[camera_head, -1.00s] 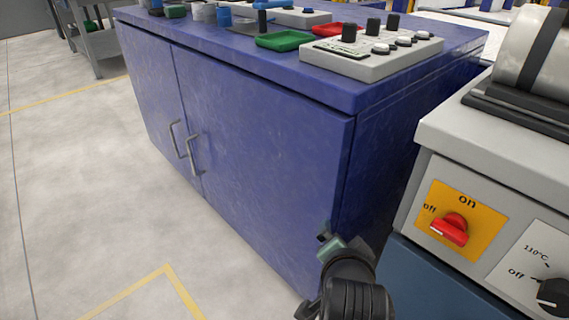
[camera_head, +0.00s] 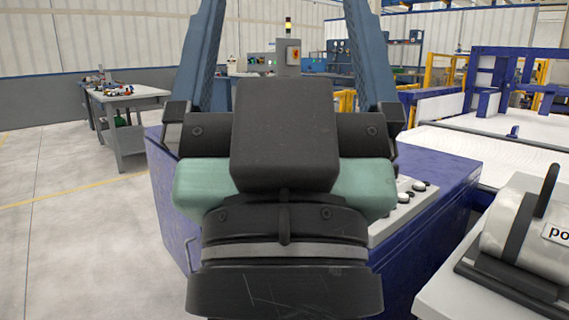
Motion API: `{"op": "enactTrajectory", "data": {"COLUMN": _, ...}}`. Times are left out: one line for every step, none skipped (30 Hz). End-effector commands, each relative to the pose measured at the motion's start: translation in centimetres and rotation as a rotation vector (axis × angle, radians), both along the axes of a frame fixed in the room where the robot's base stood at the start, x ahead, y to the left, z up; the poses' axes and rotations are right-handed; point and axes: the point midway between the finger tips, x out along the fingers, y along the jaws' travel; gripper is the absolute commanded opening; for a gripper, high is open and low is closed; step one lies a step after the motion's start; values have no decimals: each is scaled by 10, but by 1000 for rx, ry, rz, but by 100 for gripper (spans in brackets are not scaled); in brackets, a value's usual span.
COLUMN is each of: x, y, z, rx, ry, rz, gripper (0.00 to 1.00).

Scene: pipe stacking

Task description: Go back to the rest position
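My gripper (camera_head: 286,12) fills the middle of the head view, seen from behind, close to the camera and pointing up and away. Its two blue-grey fingers stand wide apart and run to the top edge, where their tips may be cut off. Nothing shows between them but the far wall and equipment. The gripper is open and looks empty. Its dark body and pale green sides hide most of the blue cabinet's top.
The blue cabinet (camera_head: 435,243) stands behind the gripper, with part of a control panel (camera_head: 414,190) showing. A grey machine with a metal cylinder (camera_head: 505,232) is at right. A grey workbench (camera_head: 130,97) is at back left. Open floor lies at left.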

Motion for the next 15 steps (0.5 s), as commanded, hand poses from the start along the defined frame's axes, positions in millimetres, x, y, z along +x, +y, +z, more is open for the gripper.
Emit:
{"op": "enactTrajectory", "data": {"x": -8, "y": 0, "z": 33, "rx": 0, "ry": -32, "rz": 0, "gripper": 95}}
{"op": "enactTrajectory", "data": {"x": -6, "y": 0, "z": 40, "rx": 0, "ry": -24, "rz": 0, "gripper": 95}}
{"op": "enactTrajectory", "data": {"x": -5, "y": 0, "z": 50, "rx": 0, "ry": -22, "rz": 0, "gripper": 95}}
{"op": "enactTrajectory", "data": {"x": -5, "y": 0, "z": 58, "rx": 0, "ry": -21, "rz": 0, "gripper": 95}}
{"op": "enactTrajectory", "data": {"x": -5, "y": 0, "z": 65, "rx": 0, "ry": -20, "rz": 0, "gripper": 95}}
{"op": "enactTrajectory", "data": {"x": -5, "y": 0, "z": 76, "rx": 0, "ry": -20, "rz": 0, "gripper": 95}}
{"op": "enactTrajectory", "data": {"x": -5, "y": 0, "z": 83, "rx": 0, "ry": -19, "rz": 0, "gripper": 95}}
{"op": "enactTrajectory", "data": {"x": -5, "y": 0, "z": 91, "rx": 0, "ry": -19, "rz": 0, "gripper": 95}}
{"op": "enactTrajectory", "data": {"x": -4, "y": 0, "z": 101, "rx": 1, "ry": -18, "rz": 1, "gripper": 95}}
{"op": "enactTrajectory", "data": {"x": -4, "y": 0, "z": 109, "rx": 1, "ry": -18, "rz": 1, "gripper": 95}}
{"op": "enactTrajectory", "data": {"x": -4, "y": 0, "z": 116, "rx": 1, "ry": -18, "rz": 1, "gripper": 95}}
{"op": "enactTrajectory", "data": {"x": -4, "y": 0, "z": 127, "rx": 1, "ry": -17, "rz": 1, "gripper": 95}}
{"op": "enactTrajectory", "data": {"x": -4, "y": 0, "z": 134, "rx": 1, "ry": -17, "rz": 1, "gripper": 95}}
{"op": "enactTrajectory", "data": {"x": -4, "y": 0, "z": 142, "rx": 1, "ry": -17, "rz": 1, "gripper": 95}}
{"op": "enactTrajectory", "data": {"x": -4, "y": 0, "z": 152, "rx": 0, "ry": -16, "rz": 1, "gripper": 95}}
